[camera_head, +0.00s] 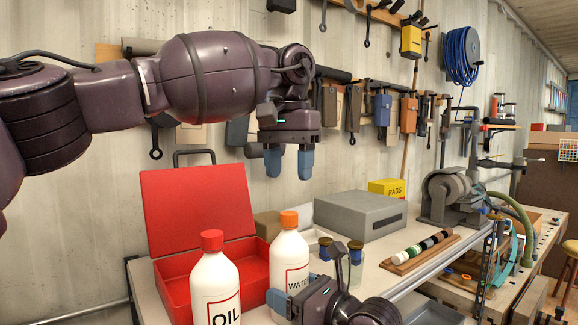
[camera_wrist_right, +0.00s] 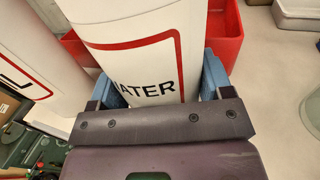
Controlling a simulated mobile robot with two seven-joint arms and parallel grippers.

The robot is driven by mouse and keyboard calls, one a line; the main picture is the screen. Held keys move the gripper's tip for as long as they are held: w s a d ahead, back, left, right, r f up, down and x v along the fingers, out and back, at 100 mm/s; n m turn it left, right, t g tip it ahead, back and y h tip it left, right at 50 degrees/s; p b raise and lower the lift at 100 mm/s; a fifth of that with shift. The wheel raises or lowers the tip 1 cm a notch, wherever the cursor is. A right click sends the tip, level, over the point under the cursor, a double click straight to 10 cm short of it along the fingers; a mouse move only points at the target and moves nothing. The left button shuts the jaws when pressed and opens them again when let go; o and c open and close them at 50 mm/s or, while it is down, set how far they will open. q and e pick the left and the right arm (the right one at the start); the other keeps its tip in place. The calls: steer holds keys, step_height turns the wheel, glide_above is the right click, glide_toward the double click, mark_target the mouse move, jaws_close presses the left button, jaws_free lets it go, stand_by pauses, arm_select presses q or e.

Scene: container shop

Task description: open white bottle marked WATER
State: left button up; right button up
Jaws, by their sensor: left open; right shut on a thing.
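The white WATER bottle (camera_head: 288,262) stands upright on the bench in the head view, with its orange cap (camera_head: 289,219) on top. My right gripper (camera_head: 296,290) is shut on the bottle's lower body; in the right wrist view its blue fingers (camera_wrist_right: 165,88) sit on both sides of the bottle (camera_wrist_right: 150,50). My left gripper (camera_head: 289,162) is open and empty, pointing down above the bottle's cap and apart from it. The wrist view does not show the cap.
A white OIL bottle (camera_head: 214,285) with a red cap stands just left of the WATER bottle. An open red toolbox (camera_head: 175,285) is behind them. A grey box (camera_head: 360,216), small jars (camera_head: 355,252) and a rack of spools (camera_head: 420,252) stand to the right.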

mark_target(289, 213)
arm_select(q)
steer(key=shift+f+m, duration=0.15)
steer(key=shift+m, duration=0.15)
steer(key=shift+f, duration=3.9)
